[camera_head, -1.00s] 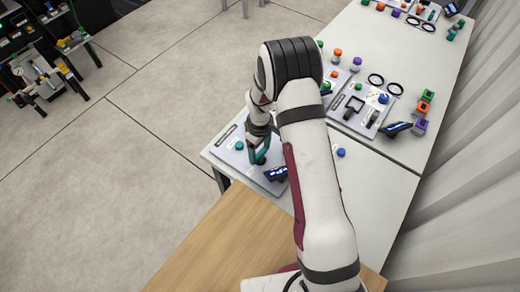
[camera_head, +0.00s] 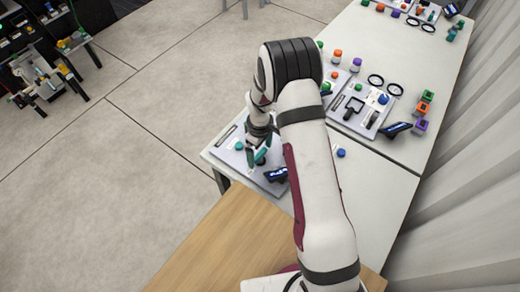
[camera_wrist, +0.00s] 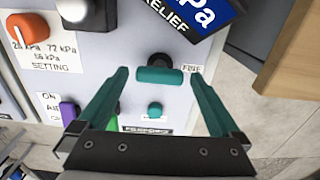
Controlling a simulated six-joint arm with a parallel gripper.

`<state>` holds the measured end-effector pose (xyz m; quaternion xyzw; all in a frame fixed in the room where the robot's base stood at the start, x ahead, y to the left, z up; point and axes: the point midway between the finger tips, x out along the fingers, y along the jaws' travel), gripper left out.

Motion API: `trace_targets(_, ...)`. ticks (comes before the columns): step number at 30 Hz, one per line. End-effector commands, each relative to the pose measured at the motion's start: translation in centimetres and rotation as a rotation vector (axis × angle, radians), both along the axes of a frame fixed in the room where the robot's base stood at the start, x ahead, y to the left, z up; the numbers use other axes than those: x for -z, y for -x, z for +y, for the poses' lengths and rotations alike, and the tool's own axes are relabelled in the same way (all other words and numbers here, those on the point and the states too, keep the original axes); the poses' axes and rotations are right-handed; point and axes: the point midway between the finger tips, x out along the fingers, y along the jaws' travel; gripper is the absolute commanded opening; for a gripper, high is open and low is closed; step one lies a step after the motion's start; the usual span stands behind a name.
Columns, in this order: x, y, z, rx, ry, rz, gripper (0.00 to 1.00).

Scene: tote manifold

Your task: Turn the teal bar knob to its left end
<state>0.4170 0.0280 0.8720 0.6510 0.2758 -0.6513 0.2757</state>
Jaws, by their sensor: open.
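The teal bar knob (camera_wrist: 160,75) sits on a dark round base on the grey panel (camera_wrist: 137,45), beside a label reading FINE. In the wrist view its bar lies across the picture, nearly level, its long side along the line between the fingers. My gripper (camera_wrist: 159,77) is open, with one teal finger to the left of the bar and one to the right. A gap shows on each side, and I see no contact. In the head view my gripper (camera_head: 257,157) is over the near panel, where the knob is hard to tell from the teal fingers.
A RELIEF kPa display (camera_wrist: 198,10) stands just beyond the knob. A small teal button (camera_wrist: 155,110) is on the near side. An orange knob (camera_wrist: 32,36) and a purple part (camera_wrist: 69,113) are at left.

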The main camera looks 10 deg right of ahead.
Motion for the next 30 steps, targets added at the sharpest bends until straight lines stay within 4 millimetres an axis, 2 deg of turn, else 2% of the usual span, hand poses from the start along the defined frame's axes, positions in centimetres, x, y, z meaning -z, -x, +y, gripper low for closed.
trace_targets(5, -1.8, -0.1, 0.0, 0.000, 0.000, -0.004, 1.00)
trace_targets(15, -12.0, -0.1, 0.0, 0.001, -0.001, -0.006, 1.00)
trace_targets(18, -14.1, -0.1, 0.0, -0.001, 0.000, -0.003, 1.00)
trace_targets(23, -15.7, 0.0, 0.0, 0.000, 0.000, 0.000, 1.00)
trace_targets(30, -15.8, 0.0, 0.0, 0.000, 0.000, 0.000, 1.00)
